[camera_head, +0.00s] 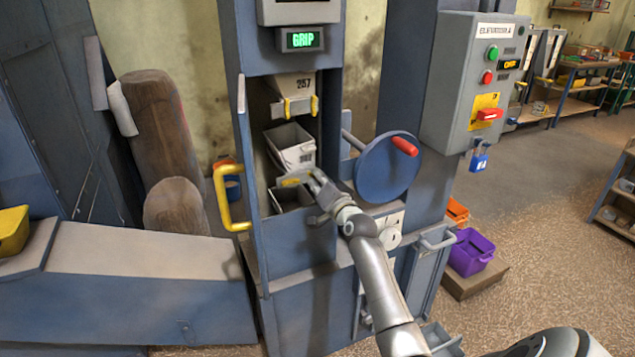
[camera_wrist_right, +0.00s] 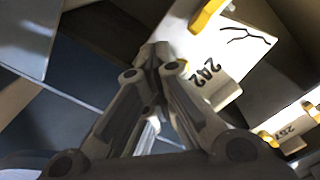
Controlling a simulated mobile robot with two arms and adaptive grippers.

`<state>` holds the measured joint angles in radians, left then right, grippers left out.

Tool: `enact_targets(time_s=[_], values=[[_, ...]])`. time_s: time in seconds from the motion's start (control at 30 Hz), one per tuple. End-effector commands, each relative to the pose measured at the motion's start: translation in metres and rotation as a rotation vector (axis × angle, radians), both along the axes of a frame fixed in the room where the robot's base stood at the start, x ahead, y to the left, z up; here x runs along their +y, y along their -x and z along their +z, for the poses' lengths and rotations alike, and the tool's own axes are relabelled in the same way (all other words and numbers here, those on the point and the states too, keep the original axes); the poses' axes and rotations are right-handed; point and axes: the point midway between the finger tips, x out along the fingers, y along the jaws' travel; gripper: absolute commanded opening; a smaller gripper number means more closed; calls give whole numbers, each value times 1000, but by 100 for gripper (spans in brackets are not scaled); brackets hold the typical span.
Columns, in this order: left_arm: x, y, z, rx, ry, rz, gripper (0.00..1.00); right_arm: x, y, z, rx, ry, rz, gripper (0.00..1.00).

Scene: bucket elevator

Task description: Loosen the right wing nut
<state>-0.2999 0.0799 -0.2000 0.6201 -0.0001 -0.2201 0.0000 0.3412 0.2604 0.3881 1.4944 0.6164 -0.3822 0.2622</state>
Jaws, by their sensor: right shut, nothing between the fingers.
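In the head view, my right gripper (camera_head: 318,188) reaches into the elevator opening at a lower bucket (camera_head: 287,197) and hides part of it. A yellow part (camera_head: 292,181) shows just left of the fingers. In the right wrist view, the gripper (camera_wrist_right: 155,55) is shut and empty beside a pale bucket marked 242 (camera_wrist_right: 225,45). One yellow fitting (camera_wrist_right: 208,15) shows at its upper edge, apart from the fingers; a bit of yellow shows behind a finger. I cannot tell which is the right wing nut, nor whether the fingers touch it. My left gripper is not in view.
Bucket 257 (camera_head: 293,85) hangs above with yellow fittings on both sides; a white bucket (camera_head: 290,147) sits below it. A blue handwheel (camera_head: 386,168) stands right of the opening. A yellow door handle (camera_head: 229,198) juts out left. The opening's frame leaves little room.

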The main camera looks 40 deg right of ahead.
Motion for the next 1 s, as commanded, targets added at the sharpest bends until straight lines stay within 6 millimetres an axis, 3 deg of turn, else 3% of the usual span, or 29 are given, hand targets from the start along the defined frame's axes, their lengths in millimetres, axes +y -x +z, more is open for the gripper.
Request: enact_targets(time_s=[0.5, 1.0], values=[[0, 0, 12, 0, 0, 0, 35, 0, 0, 1, 110, 454, 1, 0], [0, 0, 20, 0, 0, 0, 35, 0, 0, 0, 163, 673, 2, 0]])
